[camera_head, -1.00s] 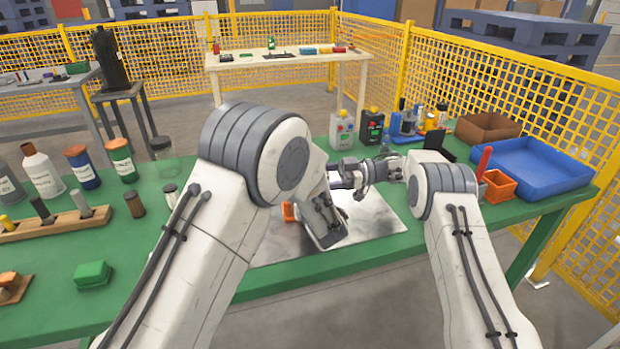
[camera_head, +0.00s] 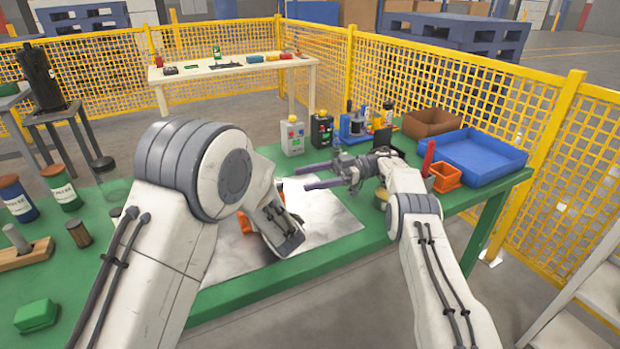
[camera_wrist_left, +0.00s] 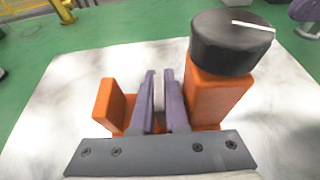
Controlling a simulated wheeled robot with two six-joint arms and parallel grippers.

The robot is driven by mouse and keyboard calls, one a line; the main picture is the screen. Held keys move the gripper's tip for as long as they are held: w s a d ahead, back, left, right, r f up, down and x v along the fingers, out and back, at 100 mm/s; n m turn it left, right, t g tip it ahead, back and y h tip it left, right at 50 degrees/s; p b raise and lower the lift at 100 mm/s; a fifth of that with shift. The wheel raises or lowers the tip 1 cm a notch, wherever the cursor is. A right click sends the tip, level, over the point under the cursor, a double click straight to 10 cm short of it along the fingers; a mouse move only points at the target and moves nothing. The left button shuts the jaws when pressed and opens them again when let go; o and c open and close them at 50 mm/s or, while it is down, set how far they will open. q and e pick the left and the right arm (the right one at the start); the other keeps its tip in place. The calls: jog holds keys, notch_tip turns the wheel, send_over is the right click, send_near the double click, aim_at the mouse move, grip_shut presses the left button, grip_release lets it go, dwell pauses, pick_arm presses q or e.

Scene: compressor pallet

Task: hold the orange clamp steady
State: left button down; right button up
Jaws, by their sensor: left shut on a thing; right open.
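The orange clamp (camera_wrist_left: 218,100) stands on a pale metal plate in the left wrist view. It has an upright orange jaw at left and a taller block at right topped by a black knob (camera_wrist_left: 232,42) with a white mark. My left gripper (camera_wrist_left: 159,76) has its purple fingers shut between these two uprights, with a thin pale part between them. In the head view, only bits of the clamp (camera_head: 247,222) show behind my left forearm; the left fingers are hidden there. My right gripper (camera_head: 304,178) is open and empty above the plate's far right part.
The metal plate (camera_head: 325,222) lies on the green table (camera_head: 230,304). A grey box (camera_head: 292,138) and a black box (camera_head: 321,130) stand behind. An orange bin (camera_head: 445,178), blue tray (camera_head: 480,158) and brown box (camera_head: 431,122) are at right. A green block (camera_head: 37,315) is at left.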

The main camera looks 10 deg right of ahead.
dwell(0.4)
pick_arm(q)
jog(key=c, duration=0.8)
grip_release()
jog(key=shift+c, duration=0.2)
